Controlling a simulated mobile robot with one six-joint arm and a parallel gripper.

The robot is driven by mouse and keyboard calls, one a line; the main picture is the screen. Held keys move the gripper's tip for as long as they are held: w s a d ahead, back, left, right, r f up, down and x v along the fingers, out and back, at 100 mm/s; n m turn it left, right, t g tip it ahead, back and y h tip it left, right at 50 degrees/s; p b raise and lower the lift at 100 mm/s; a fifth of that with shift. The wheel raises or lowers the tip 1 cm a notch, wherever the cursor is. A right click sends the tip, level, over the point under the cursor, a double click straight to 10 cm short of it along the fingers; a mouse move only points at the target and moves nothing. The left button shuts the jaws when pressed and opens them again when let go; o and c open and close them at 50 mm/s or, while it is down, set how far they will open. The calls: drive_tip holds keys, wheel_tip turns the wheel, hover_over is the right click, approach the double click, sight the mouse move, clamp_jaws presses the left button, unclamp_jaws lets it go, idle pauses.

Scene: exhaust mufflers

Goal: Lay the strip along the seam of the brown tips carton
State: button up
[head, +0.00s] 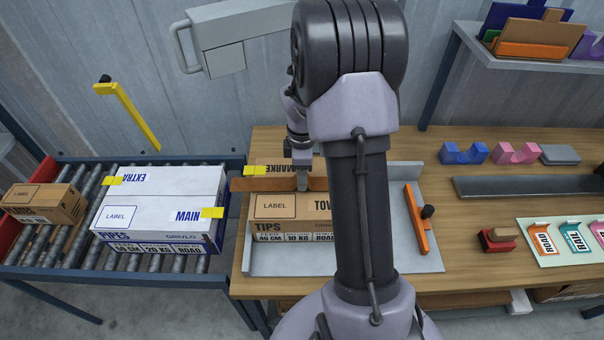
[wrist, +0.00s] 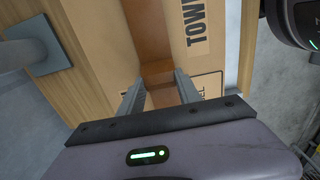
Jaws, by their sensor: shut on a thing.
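The brown tips carton (head: 290,207) sits in a grey tray (head: 250,262) on the bench, its label and TIPS print facing the front. My gripper (head: 302,186) is over the carton's top, shut on an orange-brown strip (head: 262,185). The strip runs left to right across the carton's top, its left end sticking out past the carton's left side. In the wrist view the strip (wrist: 126,30) passes between my fingers (wrist: 160,92), beside the carton's printed top (wrist: 180,30). I cannot tell whether the strip touches the carton. My arm hides the carton's right part, and the strip covers the seam area.
A yellow tab (head: 255,170) shows at the carton's back left. An orange-handled tool (head: 417,218) lies on the tray's right side. A white carton (head: 160,205) and a small brown carton (head: 44,203) stand on the roller conveyor at left. Cards and a stamp (head: 498,238) lie at right.

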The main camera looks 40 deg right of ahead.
drive_tip(key=shift+f, duration=0.4)
drive_tip(key=o, duration=1.4)
wheel_tip(320, 180, up, 18)
drive_tip(key=f+p, duration=0.1)
drive_tip(key=p, duration=0.4)
drive_tip(key=s+a+r+m+t+b, duration=0.2)
drive_tip(key=s+a+m+b, duration=0.2)
drive_tip(key=a, duration=0.5)
drive_tip(key=s+a+r+m+t+b, duration=0.2)
drive_tip(key=s+a+m+b, duration=0.15)
drive_tip(key=a, duration=0.45)
drive_tip(key=s+a+f+m+t+y+b, duration=0.1)
drive_tip(key=s+a+f+m+y+b, duration=0.1)
drive_tip(key=s+a+m, duration=0.5)
drive_tip(key=s+f+b, duration=0.1)
drive_tip(key=s, duration=0.2)
drive_tip(key=shift+a+f+t, duration=0.15)
drive_tip(key=shift+a+t, duration=0.25)
